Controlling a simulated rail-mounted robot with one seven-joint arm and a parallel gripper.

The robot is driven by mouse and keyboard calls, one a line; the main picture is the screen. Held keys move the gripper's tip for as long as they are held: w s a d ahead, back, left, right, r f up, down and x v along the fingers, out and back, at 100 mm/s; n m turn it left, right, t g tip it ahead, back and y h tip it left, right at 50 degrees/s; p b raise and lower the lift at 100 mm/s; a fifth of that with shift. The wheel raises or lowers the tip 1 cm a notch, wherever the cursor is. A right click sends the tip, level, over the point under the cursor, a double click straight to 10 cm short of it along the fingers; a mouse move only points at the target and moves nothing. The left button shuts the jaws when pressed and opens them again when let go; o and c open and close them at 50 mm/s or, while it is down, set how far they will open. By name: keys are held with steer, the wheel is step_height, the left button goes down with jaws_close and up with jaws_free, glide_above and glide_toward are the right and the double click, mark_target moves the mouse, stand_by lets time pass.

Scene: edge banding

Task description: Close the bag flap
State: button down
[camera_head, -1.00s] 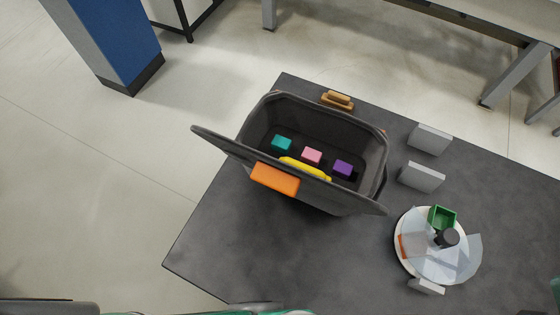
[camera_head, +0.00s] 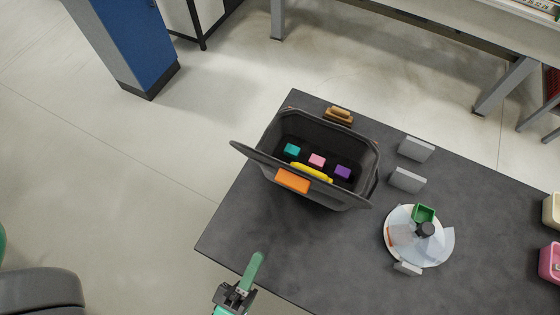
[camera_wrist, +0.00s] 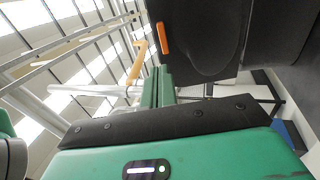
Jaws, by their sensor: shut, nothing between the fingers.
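The grey bag (camera_head: 345,139) stands on the dark table with its mouth open. Its flap (camera_head: 258,160) stands raised along the near side, with an orange tab (camera_head: 293,180) on its outer face. Inside lie teal (camera_head: 291,150), pink (camera_head: 317,160) and purple (camera_head: 342,172) blocks and a yellow item (camera_head: 312,173). My gripper (camera_head: 256,259) is shut and empty at the table's near left edge, apart from the bag. In the wrist view the shut green fingers (camera_wrist: 157,85) point toward the dark bag (camera_wrist: 225,35) and its orange tab (camera_wrist: 165,38).
A brown clasp-like piece (camera_head: 339,115) sits behind the bag. Grey blocks (camera_head: 407,180) and a round white stand (camera_head: 392,248) with a green box (camera_head: 423,214) are to the right. Pink (camera_head: 550,262) and cream (camera_head: 551,210) containers are at the right edge. Table between gripper and bag is clear.

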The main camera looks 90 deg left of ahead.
steer(key=p, duration=0.3)
glide_toward(297, 182)
steer(key=x, duration=0.5)
steer(key=shift+s+a, duration=0.15)
steer(key=shift+a, duration=0.15)
